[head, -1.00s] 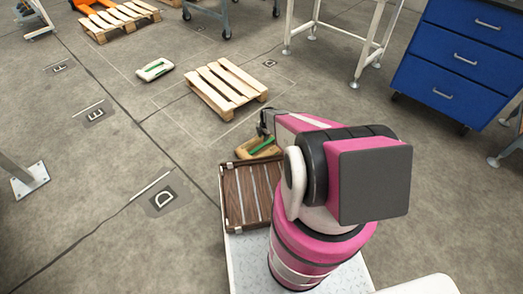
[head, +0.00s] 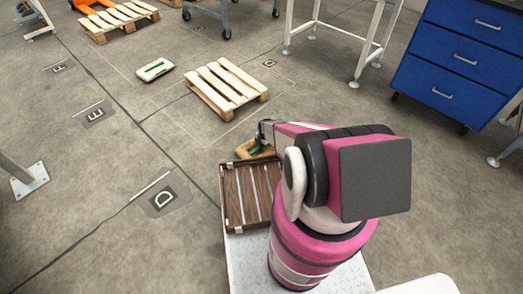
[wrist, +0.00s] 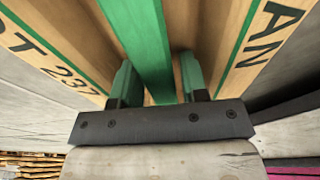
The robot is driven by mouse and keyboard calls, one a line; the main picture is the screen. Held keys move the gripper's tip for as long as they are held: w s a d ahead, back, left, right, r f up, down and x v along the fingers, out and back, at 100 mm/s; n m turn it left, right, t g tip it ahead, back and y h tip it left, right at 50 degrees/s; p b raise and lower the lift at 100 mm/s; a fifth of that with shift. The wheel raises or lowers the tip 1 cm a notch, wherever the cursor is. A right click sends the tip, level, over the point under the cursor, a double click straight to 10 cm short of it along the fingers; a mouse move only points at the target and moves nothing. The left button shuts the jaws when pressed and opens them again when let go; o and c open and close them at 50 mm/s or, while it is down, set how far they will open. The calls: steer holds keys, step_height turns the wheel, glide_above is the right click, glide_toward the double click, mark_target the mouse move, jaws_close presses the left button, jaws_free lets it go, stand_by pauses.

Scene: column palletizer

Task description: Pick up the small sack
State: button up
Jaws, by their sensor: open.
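A tan sack (head: 243,151) with a green stripe lies just beyond the wooden slatted tray on my base, partly hidden by my arm. I cannot tell what it rests on. In the wrist view the sack (wrist: 215,30) fills the upper part, with its green stripe and dark print. My gripper (head: 266,133) is over the sack; in the wrist view its two fingers (wrist: 156,78) are apart, one on each side of the green stripe, close to the sack's face. Whether they touch it is unclear. A white sack (head: 147,74) with a green stripe lies on the floor farther back.
The brown slatted tray (head: 233,201) lies on my base's deck. An empty light wooden pallet (head: 226,88) is on the floor beyond. A blue drawer cabinet (head: 458,62) and a white table frame (head: 367,45) stand at right. The floor at left is mostly clear.

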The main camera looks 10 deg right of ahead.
jaws_close()
steer(key=shift+r, duration=0.15)
steer(key=shift+r, duration=0.15)
